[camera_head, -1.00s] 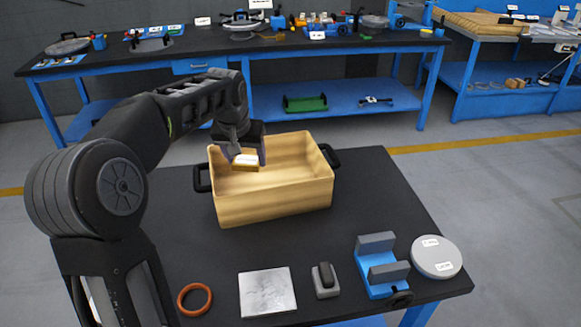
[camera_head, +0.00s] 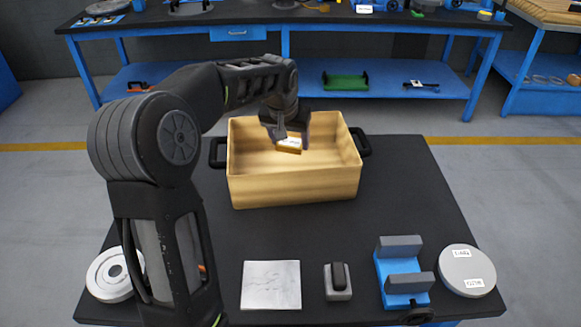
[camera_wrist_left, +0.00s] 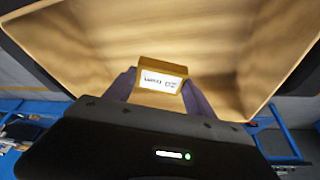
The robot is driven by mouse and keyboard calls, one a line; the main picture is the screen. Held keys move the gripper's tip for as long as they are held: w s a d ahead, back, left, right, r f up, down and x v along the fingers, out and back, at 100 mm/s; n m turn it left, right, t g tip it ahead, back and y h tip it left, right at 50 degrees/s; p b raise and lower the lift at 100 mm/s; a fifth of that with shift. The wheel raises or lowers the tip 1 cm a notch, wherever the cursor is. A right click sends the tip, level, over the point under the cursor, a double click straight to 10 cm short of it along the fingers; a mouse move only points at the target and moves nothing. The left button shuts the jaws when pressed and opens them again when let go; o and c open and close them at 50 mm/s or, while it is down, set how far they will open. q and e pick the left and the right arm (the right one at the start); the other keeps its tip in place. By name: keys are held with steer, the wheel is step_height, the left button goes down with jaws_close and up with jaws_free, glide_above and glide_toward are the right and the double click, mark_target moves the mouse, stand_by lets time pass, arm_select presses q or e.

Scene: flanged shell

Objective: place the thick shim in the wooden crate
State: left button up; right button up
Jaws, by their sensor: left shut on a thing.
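The wooden crate (camera_head: 295,190) stands at the back of the black table, with a black handle at each side. My left gripper (camera_head: 291,143) is inside the crate's opening, shut on a small yellow-brown block with a white label, which I take for the thick shim (camera_head: 288,147). In the left wrist view the shim (camera_wrist_left: 162,68) sits between the two fingers (camera_wrist_left: 160,90), its label facing the camera and the crate's inner walls (camera_wrist_left: 230,50) around it. I cannot tell whether the shim touches the crate floor. My right gripper is not in view.
Along the table's front are a grey ring-shaped flange (camera_head: 108,277), a metal plate (camera_head: 270,285), a grey block with a black top (camera_head: 338,282), a blue fixture (camera_head: 398,272) and a grey labelled disc (camera_head: 466,270). My arm partly hides an orange ring (camera_head: 202,268).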

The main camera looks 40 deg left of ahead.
mark_target(289, 145)
arm_select(q)
steer(key=shift+f, duration=1.6)
steer(key=shift+f, duration=2.5)
steer(key=shift+f, duration=0.15)
steer(key=shift+f, duration=0.15)
steer(key=o, duration=1.6)
steer(key=shift+r, duration=0.25)
